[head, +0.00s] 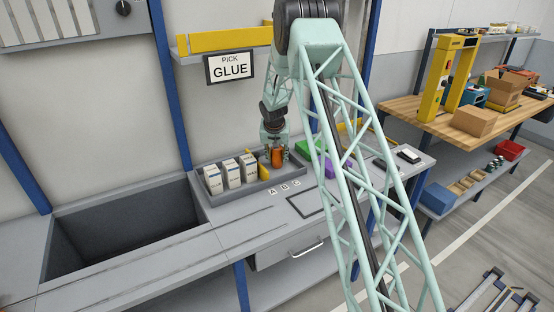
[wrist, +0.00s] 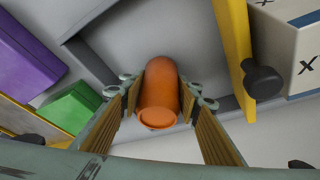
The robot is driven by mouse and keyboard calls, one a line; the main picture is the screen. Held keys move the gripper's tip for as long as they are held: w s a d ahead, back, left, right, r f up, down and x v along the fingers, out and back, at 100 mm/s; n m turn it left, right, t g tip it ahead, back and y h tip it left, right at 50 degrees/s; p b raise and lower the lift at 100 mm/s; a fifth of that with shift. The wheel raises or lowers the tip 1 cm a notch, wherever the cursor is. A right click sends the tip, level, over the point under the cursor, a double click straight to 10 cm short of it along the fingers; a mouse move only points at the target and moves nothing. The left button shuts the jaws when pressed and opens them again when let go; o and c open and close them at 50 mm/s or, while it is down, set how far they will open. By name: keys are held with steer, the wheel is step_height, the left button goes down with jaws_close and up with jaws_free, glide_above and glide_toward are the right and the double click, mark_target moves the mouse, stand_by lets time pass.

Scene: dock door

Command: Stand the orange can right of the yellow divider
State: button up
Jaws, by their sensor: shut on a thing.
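My gripper (head: 276,156) is shut on the orange can (head: 277,158), with a finger on each side of it. The can looks upright, in or just above the right part of the grey tray (head: 228,196); I cannot tell whether it touches the tray floor. The yellow divider (head: 265,173) stands just left of the can in the head view. In the wrist view the can (wrist: 161,90) is between my fingers, and the divider (wrist: 233,50) is on the picture's right, apart from the can. A black knob (wrist: 262,82) sticks out by the divider.
Several white cartons (head: 231,174) stand in the tray left of the divider. A green box (wrist: 72,108) and a purple box (wrist: 22,55) lie beyond the tray's other side. A shelf with a GLUE sign (head: 231,67) is above. A deep grey basin (head: 120,230) is at left.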

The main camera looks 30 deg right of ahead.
steer(key=o, duration=0.9)
steer(key=shift+o, duration=0.2)
steer(key=shift+r, duration=0.1)
steer(key=shift+r, duration=0.15)
steer(key=p+v, duration=0.1)
steer(key=v, duration=1)
steer(key=shift+s+r, duration=0.15)
steer(key=shift+r, duration=0.15)
steer(key=shift+a, duration=0.1)
